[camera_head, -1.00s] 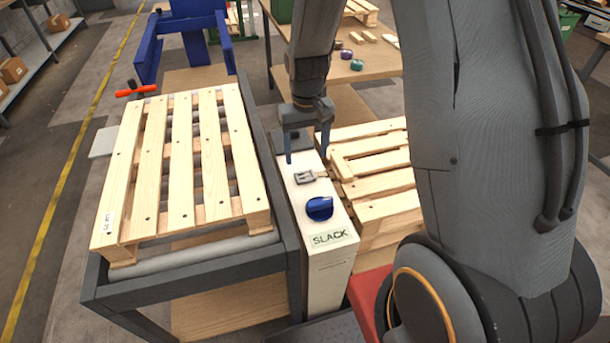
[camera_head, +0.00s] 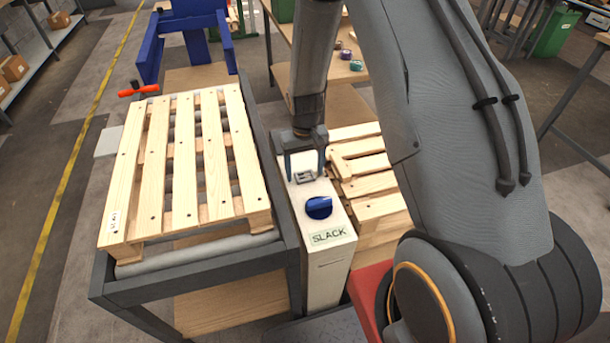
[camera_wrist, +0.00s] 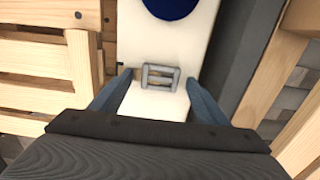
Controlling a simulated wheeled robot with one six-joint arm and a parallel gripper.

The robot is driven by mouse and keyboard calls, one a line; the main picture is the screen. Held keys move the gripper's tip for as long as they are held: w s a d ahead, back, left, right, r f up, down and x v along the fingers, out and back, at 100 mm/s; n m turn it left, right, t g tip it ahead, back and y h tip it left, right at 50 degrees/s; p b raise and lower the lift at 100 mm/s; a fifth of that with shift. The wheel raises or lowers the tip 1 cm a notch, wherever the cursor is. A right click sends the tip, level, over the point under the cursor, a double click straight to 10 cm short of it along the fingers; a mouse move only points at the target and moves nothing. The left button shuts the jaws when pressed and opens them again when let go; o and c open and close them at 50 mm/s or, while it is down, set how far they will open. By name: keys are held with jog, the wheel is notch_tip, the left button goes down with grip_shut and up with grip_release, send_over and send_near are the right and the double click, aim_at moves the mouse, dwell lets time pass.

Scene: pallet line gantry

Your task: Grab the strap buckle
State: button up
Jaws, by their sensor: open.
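The strap buckle (camera_head: 304,177) is a small grey metal frame with bars. It lies on the narrow white stand (camera_head: 324,258) labelled SLACK, behind a dark blue round object. My gripper (camera_head: 305,178) is open and points down over the buckle. In the wrist view the buckle (camera_wrist: 160,77) lies between the two blue-grey fingertips, with a gap on each side. The gripper (camera_wrist: 160,82) holds nothing. I cannot tell how far above the stand top the fingertips are.
The blue round object (camera_head: 319,207) sits on the stand close in front of the buckle. A wooden pallet (camera_head: 183,160) lies on the roller conveyor to the left. Stacked pallets (camera_head: 372,180) stand close on the right. A table with small coloured rolls (camera_head: 356,65) is behind.

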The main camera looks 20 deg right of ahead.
jog(key=shift+f, duration=0.25)
jog(key=shift+c, duration=0.5)
jog(key=c, duration=1.1)
jog(key=shift+r, duration=0.15)
